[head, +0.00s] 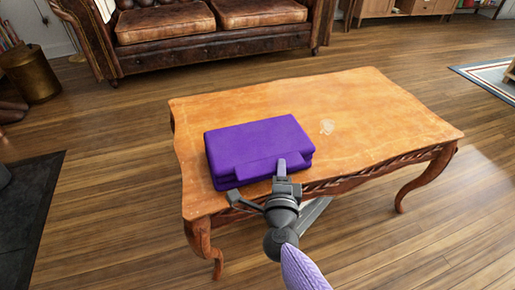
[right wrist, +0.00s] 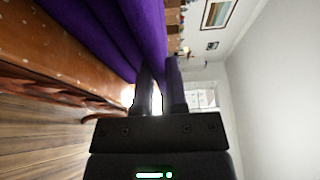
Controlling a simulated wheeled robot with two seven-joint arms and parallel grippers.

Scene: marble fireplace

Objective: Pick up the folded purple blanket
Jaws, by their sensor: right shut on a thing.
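The folded purple blanket (head: 257,146) lies as a thick, layered block on the near left part of the wooden coffee table (head: 376,108). My right gripper (head: 282,168) reaches in from the near side and is shut on the blanket's front edge. One finger shows over the top layer; the other is hidden in the head view. In the right wrist view, tilted sideways, the blanket (right wrist: 95,35) runs up to my right gripper (right wrist: 159,75), with purple cloth at the fingers. My left gripper is not in view.
A brown leather sofa (head: 200,40) stands behind the table. A brass drum (head: 30,74) is at the far left, and a dark mat (head: 28,205) lies at the left. The table's right side is clear but for a small pale patch (head: 327,127). Wood floor surrounds it.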

